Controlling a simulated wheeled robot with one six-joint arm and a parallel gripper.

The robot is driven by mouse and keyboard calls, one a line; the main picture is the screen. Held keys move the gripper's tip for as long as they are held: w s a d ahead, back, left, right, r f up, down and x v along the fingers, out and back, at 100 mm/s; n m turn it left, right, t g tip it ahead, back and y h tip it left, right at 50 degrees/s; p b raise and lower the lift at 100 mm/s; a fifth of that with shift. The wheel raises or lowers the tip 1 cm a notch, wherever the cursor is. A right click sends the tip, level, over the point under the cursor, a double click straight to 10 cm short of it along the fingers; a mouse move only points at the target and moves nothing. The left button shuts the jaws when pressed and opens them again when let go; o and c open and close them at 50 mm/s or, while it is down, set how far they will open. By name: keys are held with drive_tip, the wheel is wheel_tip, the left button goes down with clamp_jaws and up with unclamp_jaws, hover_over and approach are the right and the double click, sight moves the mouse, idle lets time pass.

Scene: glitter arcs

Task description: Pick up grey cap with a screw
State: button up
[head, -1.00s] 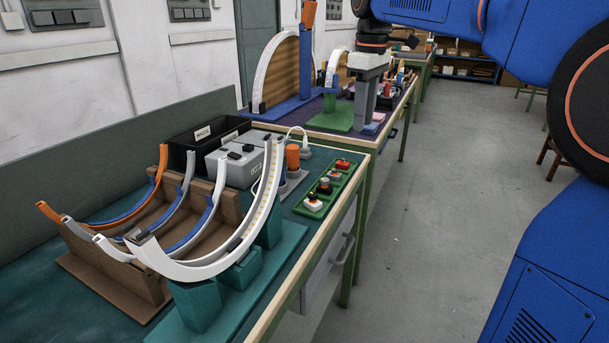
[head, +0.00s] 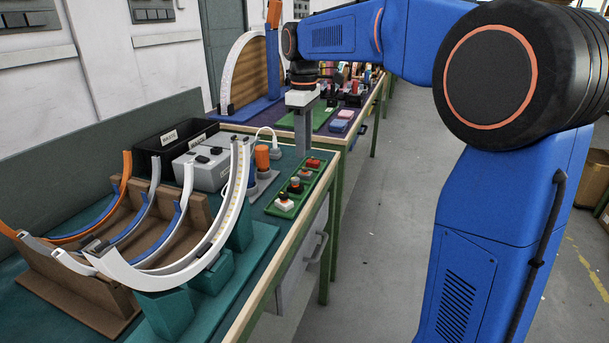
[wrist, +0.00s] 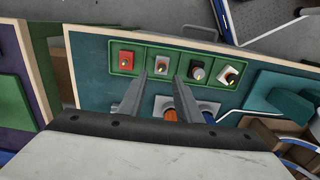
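A narrow green tray (head: 272,211) holds several small caps in a row; it also shows in the wrist view (wrist: 180,47).
An orange cylinder (head: 262,158) stands beside the tray, with a grey box (head: 203,168) and black bin (head: 165,146) behind. A large white arc (head: 215,240) on teal blocks rises at the front. A second table with another arc (head: 243,70) is beyond.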

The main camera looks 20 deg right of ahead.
sight(306, 168)
drive_tip(key=shift+f, duration=0.95)
drive_tip(key=f, duration=0.4)
drive_tip(key=shift+s+d, duration=0.25)
drive_tip(key=shift+s, duration=0.1)
drive_tip(key=shift+f, duration=0.55)
drive_tip(key=shift+c, duration=0.7)
clamp_jaws()
